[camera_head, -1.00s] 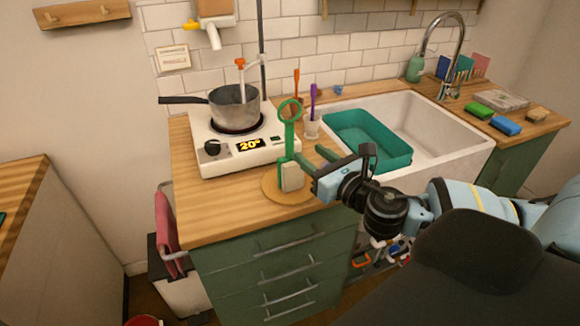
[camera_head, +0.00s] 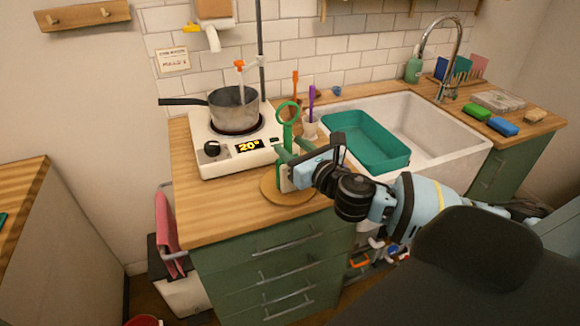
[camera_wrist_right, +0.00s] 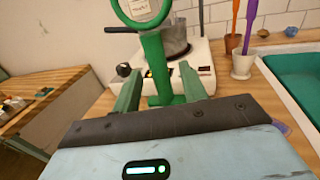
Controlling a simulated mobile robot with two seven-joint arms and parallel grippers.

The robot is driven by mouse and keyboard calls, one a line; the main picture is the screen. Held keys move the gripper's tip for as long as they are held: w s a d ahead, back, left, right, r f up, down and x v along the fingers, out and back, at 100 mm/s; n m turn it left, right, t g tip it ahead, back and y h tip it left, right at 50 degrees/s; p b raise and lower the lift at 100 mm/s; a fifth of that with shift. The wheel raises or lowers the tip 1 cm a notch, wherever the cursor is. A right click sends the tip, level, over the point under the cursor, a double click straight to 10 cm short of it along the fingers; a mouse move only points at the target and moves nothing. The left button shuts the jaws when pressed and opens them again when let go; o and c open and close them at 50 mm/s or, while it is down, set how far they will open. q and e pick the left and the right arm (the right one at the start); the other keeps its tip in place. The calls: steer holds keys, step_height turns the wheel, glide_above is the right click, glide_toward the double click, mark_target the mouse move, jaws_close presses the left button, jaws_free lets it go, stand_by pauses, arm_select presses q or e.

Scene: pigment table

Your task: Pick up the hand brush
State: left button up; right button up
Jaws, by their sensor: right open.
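My left gripper is not in view.
A hot plate (camera_head: 225,160) carries a steel pot (camera_head: 234,110) close behind the brush, to the left. Cups with an orange brush (camera_head: 295,88) and a purple brush (camera_head: 312,100) stand behind. A teal basin (camera_head: 365,145) sits in the white sink (camera_head: 440,150) to the right.

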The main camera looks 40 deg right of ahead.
steer(key=shift+w, duration=1.05)
jaws_close()
